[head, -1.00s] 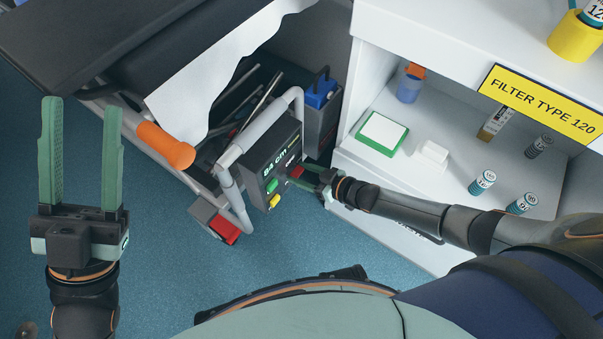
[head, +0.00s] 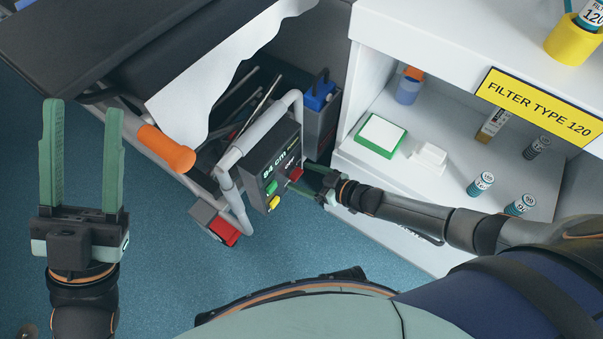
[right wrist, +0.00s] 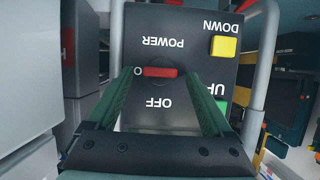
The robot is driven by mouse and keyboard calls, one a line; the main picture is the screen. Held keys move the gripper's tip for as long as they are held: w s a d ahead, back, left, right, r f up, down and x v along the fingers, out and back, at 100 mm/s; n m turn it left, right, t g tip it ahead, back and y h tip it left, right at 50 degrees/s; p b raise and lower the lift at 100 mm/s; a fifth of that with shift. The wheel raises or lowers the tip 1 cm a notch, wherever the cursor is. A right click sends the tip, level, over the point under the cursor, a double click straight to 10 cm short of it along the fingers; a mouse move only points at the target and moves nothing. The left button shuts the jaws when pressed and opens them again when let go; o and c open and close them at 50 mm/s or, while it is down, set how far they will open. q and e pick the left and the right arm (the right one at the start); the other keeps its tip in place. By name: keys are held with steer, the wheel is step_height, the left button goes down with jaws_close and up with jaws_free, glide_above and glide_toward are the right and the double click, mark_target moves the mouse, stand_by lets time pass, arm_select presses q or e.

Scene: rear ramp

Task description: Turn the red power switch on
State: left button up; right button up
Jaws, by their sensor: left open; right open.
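The red power switch (head: 295,174) is on the dark control box (head: 257,163) at the middle of the head view. In the right wrist view the switch (right wrist: 160,72) is a horizontal red bar, with upside-down "POWER" and "OFF" labels on either side and an "O" mark by one end. My right gripper (head: 312,180) is open in front of the box. In the right wrist view its green fingers (right wrist: 159,76) lie on either side of the switch, with a gap at each end; contact cannot be told. My left gripper (head: 81,110) is open and empty at the far left.
A green button (head: 270,187) and yellow button (head: 274,203) sit beside the switch. Grey tubing (head: 228,182) frames the box. An orange handle (head: 166,149) is to the left. A white shelf unit (head: 400,205) stands close on the right. Blue floor is open at lower left.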

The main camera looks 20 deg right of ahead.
arm_select(q)
steer(key=w+a+f+n+y+p, duration=0.1)
steer(key=w+f+n+y+p, duration=0.2)
steer(key=y, duration=0.3)
steer(key=shift+w+f+n+p, duration=0.2)
steer(key=shift+w+n+p, duration=0.35)
steer(key=shift+w, duration=0.35)
arm_select(e)
steer(key=v, duration=1.1)
steer(key=shift+r, duration=0.25)
arm_select(q)
steer(key=shift+a, duration=0.1)
